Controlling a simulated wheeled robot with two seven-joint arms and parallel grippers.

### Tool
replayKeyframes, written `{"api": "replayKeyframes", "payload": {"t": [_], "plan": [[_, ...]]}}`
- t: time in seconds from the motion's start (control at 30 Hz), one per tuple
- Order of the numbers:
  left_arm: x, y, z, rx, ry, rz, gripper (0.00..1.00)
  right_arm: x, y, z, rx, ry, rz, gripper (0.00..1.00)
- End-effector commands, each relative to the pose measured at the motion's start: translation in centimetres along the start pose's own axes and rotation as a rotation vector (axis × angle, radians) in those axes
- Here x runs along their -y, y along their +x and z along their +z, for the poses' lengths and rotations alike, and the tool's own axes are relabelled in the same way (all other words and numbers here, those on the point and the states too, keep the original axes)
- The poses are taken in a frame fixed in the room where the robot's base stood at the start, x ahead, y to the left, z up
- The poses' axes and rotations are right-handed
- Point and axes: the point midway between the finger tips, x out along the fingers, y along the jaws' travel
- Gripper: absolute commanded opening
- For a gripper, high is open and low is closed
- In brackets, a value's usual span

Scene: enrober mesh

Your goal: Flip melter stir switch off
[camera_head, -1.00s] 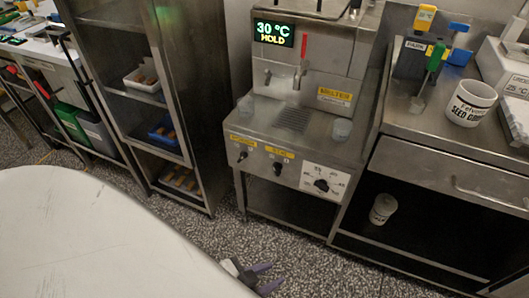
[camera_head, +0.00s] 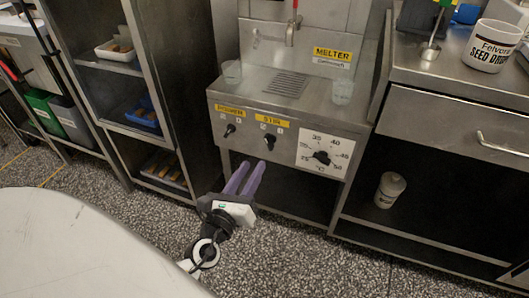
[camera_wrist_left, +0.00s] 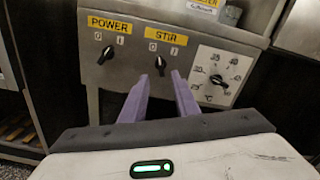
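The melter (camera_head: 222,98) is a steel unit whose front panel carries a row of dark knobs. The stir switch (camera_head: 269,140) is the middle knob, under a yellow STIR label with 0 and I marks. It also shows in the left wrist view (camera_wrist_left: 160,65), just beyond the fingertips; I cannot tell surely which mark it points to. My left gripper (camera_head: 253,164) has purple fingers pointing up at the panel, just below and in front of the switch. In the left wrist view its fingertips (camera_wrist_left: 161,75) are apart with nothing between them. My right gripper is not in view.
The power switch (camera_head: 230,130) is left of the stir switch and the temperature dial (camera_head: 322,157) is right. Two clear cups stand on the melter top. A pale rounded surface (camera_head: 70,245) fills the lower left. The space under the melter looks open.

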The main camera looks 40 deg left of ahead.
Motion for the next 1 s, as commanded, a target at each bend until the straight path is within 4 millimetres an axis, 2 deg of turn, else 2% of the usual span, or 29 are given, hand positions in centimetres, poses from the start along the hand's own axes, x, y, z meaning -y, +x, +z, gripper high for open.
{"api": "replayKeyframes", "payload": {"t": [0.5, 0.7, 0.97, 1.0], "plan": [[0.1, 8.4, 0.1, 0.003, 0.0, 0.0, 0.28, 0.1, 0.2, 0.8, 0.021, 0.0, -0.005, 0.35], [0.1, 9.8, 0.1, 0.002, -0.001, 0.0, 0.28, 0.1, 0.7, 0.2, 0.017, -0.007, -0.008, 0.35], [0.1, 9.9, 0.1, 0.001, -0.001, 0.0, 0.28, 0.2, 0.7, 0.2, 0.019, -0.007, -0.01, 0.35], [0.1, 9.9, 0.1, 0.001, -0.001, 0.0, 0.23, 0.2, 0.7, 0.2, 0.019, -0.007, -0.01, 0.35]]}}
